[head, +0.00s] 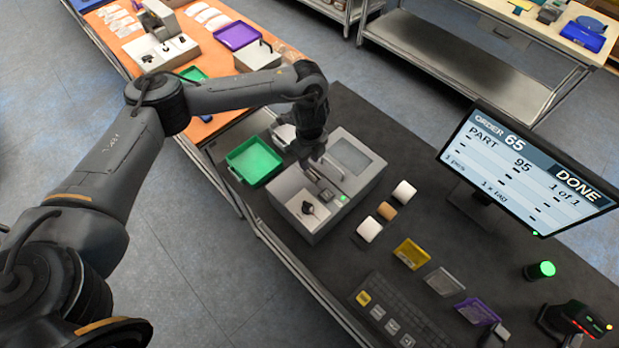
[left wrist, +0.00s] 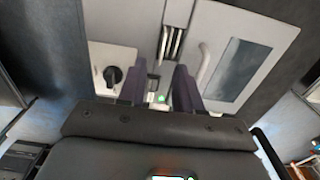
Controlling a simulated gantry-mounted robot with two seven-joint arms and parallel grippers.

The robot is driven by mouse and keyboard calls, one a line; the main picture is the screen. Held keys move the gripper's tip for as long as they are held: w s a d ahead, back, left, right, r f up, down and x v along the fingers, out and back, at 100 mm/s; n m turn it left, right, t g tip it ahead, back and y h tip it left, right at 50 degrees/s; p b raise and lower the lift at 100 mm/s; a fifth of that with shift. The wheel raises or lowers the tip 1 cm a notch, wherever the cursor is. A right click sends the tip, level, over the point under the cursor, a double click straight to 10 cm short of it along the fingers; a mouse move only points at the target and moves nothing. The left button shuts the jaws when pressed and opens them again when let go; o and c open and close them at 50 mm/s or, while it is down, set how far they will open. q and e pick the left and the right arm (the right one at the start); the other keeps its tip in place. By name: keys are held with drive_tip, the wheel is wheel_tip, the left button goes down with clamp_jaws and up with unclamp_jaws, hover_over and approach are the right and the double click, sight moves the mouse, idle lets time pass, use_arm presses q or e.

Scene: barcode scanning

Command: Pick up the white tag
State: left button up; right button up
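My left gripper (head: 318,165) hangs over the grey-white label machine (head: 306,229). In the left wrist view, the fingers of my left gripper (left wrist: 160,88) stand apart above the machine (left wrist: 222,28), with a gap between them. A small pale patch (left wrist: 152,84) and a green light (left wrist: 161,98) show in that gap. I cannot tell whether the patch is the white tag, and I make out no tag for certain elsewhere. My gripper hides part of the machine in the head view. My right gripper is in neither view.
A green tray (head: 254,162) stands left of the machine. White rolls (head: 403,192) and a tan roll (head: 387,210) lie to its right. Yellow (head: 411,253) and purple (head: 477,311) holders, a keyboard (head: 402,312) and a monitor (head: 528,170) reading DONE are nearer the right. Dark table surface lies between them.

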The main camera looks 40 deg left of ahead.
sight(310, 173)
use_arm(q)
drive_tip(key=shift+w+f+p, duration=0.15)
drive_tip(key=shift+f+p, duration=0.5)
drive_tip(key=shift+f, duration=2.45)
clamp_jaws()
